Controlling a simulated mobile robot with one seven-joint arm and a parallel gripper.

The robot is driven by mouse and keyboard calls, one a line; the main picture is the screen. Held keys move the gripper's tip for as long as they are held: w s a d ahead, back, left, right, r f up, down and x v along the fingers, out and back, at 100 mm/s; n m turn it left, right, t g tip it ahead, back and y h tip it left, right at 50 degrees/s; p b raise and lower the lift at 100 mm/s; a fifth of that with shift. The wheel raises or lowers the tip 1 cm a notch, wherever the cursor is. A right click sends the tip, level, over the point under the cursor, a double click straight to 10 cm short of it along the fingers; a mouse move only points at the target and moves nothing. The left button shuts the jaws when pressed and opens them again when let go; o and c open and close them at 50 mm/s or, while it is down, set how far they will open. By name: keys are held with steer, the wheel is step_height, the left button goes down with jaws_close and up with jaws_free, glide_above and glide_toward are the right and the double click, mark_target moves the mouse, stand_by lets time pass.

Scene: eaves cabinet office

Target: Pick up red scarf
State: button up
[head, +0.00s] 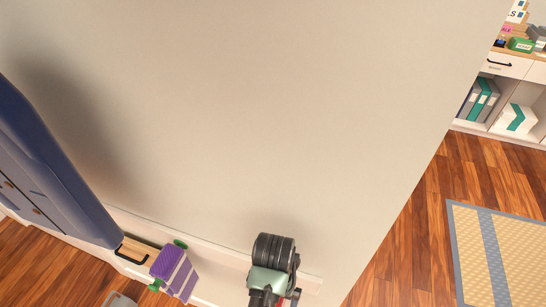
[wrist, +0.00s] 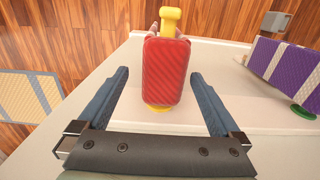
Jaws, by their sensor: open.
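The red scarf (wrist: 166,75) is a ribbed red bundle on a yellow holder (wrist: 170,20) in the wrist view. It stands on a pale cabinet top, in the upper middle of the picture. My gripper (wrist: 160,76) is open, its two blue-grey fingers pointing toward the scarf, one on each side with gaps between. I cannot tell whether the fingertips reach level with it. In the head view my arm's end covers the spot, so the scarf does not show clearly there.
A large beige wall (head: 270,120) fills the head view. A blue thing (head: 50,165) hangs at left. A patterned rug (head: 500,250) lies at right.

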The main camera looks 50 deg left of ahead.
step_height(320, 180, down, 6)
steer(key=shift+a, duration=0.25)
steer(key=c, duration=1.5)
